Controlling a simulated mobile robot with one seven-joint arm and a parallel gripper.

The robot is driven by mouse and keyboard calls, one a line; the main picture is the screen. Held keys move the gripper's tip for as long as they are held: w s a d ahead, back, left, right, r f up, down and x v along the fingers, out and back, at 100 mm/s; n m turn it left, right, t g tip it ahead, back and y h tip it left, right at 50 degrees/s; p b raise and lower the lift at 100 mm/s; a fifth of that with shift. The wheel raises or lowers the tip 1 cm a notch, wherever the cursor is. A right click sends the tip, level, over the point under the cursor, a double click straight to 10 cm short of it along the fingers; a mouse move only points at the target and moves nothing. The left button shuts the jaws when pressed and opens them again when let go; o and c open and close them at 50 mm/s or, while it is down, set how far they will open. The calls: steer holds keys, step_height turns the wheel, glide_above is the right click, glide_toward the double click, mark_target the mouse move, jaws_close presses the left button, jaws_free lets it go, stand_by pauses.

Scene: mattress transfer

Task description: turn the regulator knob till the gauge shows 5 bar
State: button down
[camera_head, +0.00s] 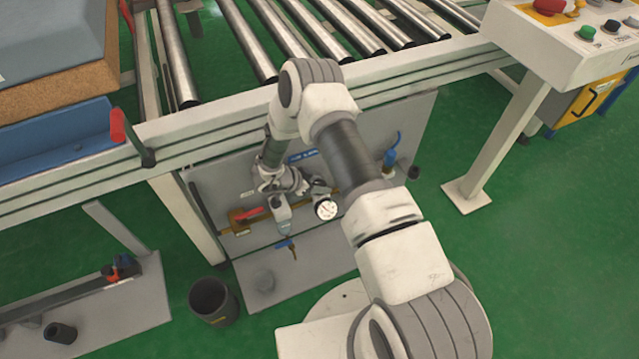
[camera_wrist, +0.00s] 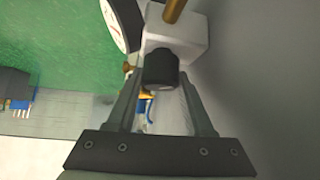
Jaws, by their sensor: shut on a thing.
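The regulator knob (camera_wrist: 160,72) is a short dark cylinder under a pale grey regulator body (camera_wrist: 178,38) in the wrist view. My gripper (camera_wrist: 161,82) has one finger on each side of it and is shut on it. In the head view my gripper (camera_head: 296,188) is at the panel below the conveyor and hides the knob. The round white gauge (camera_head: 326,210) is just right of my gripper. It also shows, cut off and edge-on, at the top of the wrist view (camera_wrist: 117,22). Its needle reading is too small to tell.
A red valve lever (camera_head: 249,213) sits on the brass pipe left of the regulator. A blue fitting (camera_head: 389,157) with a hose is on the panel's right. A dark bin (camera_head: 213,300) stands on the floor. The roller conveyor frame (camera_head: 215,125) runs above the panel.

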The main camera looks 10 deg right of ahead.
stand_by(0.4)
steer(key=shift+c, duration=1.4)
jaws_free()
steer(key=p+v, duration=0.5)
steer(key=v, duration=1.2)
steer(key=shift+a, duration=0.2)
steer(key=shift+r, duration=0.1)
